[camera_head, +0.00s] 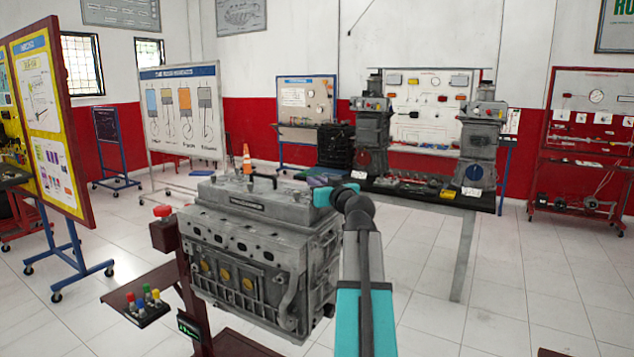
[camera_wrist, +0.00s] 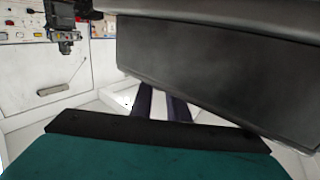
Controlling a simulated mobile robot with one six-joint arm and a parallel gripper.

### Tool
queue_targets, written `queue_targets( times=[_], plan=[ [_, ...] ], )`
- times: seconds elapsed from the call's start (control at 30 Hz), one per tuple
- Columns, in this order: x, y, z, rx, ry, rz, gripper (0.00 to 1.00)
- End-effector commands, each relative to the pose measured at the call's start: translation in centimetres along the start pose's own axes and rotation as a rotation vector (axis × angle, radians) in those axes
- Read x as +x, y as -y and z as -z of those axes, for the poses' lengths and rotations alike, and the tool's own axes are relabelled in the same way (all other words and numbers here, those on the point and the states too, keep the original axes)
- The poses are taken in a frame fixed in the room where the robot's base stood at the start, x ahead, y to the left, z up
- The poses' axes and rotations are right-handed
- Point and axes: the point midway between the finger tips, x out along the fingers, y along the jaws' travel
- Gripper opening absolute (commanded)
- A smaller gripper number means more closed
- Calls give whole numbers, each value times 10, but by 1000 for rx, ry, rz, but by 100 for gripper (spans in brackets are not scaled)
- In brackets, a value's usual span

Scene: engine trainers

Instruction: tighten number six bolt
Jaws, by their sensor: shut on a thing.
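The grey engine (camera_head: 262,235) stands on a dark red stand in the middle of the head view. Small bolts and dark fittings sit along its top, but no number marks bolt six and I cannot single it out. My arm reaches in from the lower right. My gripper (camera_head: 322,180) is at the engine's top right end, small and partly hidden by my wrist. In the wrist view two dark purplish fingers (camera_wrist: 160,105) show beyond the teal housing. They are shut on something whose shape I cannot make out. A large grey block (camera_wrist: 215,70) fills the right and hides their surroundings.
A tray with coloured pieces (camera_head: 148,308) and a red knob (camera_head: 162,211) are at the engine's left. A small orange cone (camera_head: 247,158) shows at its top edge. A dark bench (camera_head: 420,190) with two machines stands behind. White floor on the right is open.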

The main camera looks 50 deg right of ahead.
Motion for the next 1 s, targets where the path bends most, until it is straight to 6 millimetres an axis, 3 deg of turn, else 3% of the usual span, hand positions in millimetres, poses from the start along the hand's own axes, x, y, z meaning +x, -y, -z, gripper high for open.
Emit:
queue_targets(
  times=[0.5,1.0],
  plan=[
    [0,1,3,0,0,-160,0],
    [0,0,0,0,0,-203,0]
  ],
)
